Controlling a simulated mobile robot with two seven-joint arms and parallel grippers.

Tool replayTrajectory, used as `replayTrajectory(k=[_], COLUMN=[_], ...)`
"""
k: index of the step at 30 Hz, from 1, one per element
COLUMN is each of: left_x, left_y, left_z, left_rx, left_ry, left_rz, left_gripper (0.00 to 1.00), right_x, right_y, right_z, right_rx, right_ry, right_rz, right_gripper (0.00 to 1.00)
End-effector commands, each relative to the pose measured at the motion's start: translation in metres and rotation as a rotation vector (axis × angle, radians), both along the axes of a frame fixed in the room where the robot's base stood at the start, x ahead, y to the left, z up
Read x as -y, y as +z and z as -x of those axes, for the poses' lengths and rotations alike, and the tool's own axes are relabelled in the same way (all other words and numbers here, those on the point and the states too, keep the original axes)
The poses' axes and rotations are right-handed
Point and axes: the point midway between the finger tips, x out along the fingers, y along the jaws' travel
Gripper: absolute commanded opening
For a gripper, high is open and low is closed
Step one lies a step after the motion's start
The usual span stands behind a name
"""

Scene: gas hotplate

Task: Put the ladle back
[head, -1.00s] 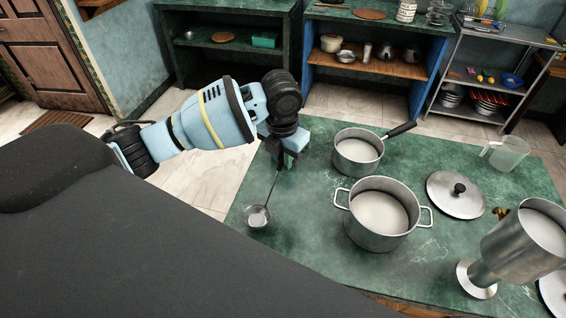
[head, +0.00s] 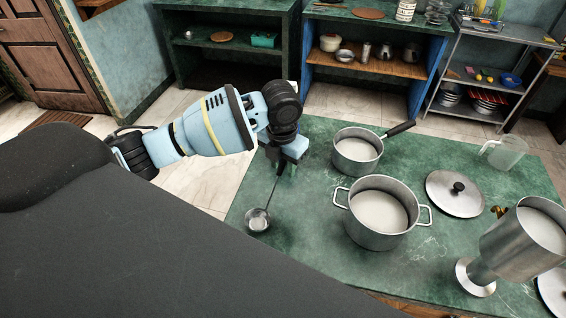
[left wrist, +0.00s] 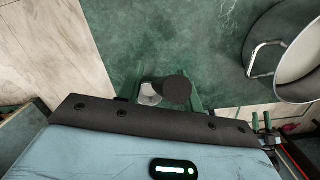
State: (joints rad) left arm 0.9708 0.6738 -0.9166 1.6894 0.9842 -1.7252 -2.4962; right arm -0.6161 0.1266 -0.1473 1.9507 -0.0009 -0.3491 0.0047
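The ladle (head: 258,220) is a small metal bowl with a thin dark handle, near the left edge of the green table. Its handle rises, tilted, to my left gripper (head: 284,168), which is shut on its upper part. I cannot tell whether the bowl touches the table. In the left wrist view the ladle's bowl (left wrist: 149,95) shows beside a dark round shape between the green fingers of my left gripper (left wrist: 162,92). My right gripper is not in view.
A two-handled pot (head: 383,243) and a saucepan (head: 357,168) with white contents stand right of the ladle. The table (head: 300,240) is bare around the ladle.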

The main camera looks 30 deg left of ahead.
Motion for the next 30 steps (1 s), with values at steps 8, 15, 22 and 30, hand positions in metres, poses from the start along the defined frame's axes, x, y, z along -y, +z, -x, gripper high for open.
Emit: replayTrajectory(k=[8, 15, 22, 30], left_x=[0.0, 0.001, 0.002, 0.002], left_y=[0.027, 0.077, 0.111, 0.124], left_z=[0.001, 0.004, 0.006, 0.008], left_rx=[0.003, 0.006, 0.003, 0.001], left_ry=[-0.001, 0.0, 0.001, 0.0], left_rz=[0.0, 0.001, 0.001, 0.001], left_gripper=[0.36, 0.36, 0.36, 0.36], right_x=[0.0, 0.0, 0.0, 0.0], right_y=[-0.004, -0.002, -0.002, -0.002], right_z=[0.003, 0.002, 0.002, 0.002], right_rx=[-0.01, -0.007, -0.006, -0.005], right_ry=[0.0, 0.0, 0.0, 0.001], right_rz=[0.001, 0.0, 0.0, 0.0], right_gripper=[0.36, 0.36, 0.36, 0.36])
